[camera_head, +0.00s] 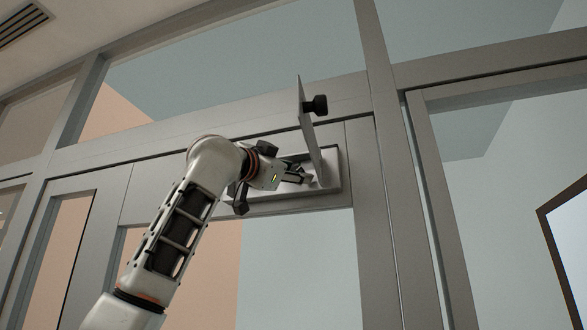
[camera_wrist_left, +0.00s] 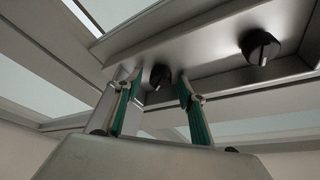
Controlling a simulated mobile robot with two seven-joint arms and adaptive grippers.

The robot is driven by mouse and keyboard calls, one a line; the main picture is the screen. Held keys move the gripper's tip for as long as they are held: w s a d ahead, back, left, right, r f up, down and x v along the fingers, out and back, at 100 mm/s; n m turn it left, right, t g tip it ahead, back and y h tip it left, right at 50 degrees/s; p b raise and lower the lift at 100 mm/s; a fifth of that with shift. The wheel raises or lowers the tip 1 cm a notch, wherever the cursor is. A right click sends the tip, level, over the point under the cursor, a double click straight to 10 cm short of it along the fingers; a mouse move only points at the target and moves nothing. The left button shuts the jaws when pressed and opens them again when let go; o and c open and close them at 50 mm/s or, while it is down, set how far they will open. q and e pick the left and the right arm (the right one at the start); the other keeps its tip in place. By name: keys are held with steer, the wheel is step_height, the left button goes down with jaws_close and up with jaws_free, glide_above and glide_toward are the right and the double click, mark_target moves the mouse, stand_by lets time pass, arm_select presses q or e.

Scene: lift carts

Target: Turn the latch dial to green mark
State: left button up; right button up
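In the head view a shallow metal box (camera_head: 334,174) is set in the door frame. A thin cover plate (camera_head: 306,125) stands out from it, with a black knob (camera_head: 317,105). My left gripper (camera_head: 303,174) is at the box. In the left wrist view its two teal-padded fingers (camera_wrist_left: 160,84) are spread apart. One black dial (camera_wrist_left: 159,77) appears between the fingertips, with gaps at both sides; contact is not visible. A second black dial (camera_wrist_left: 260,47) with a light pointer line is to the right. I cannot tell which is the latch dial. No green mark is visible.
Grey frame members (camera_head: 390,160) and glass panes surround the box. The cover plate stands close to the right of my left gripper. The space below the box, before the glass, looks clear. My right gripper is not in view.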

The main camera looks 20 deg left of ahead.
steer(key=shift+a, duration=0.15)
arm_select(q)
steer(key=c, duration=1.1)
steer(key=shift+c, duration=0.2)
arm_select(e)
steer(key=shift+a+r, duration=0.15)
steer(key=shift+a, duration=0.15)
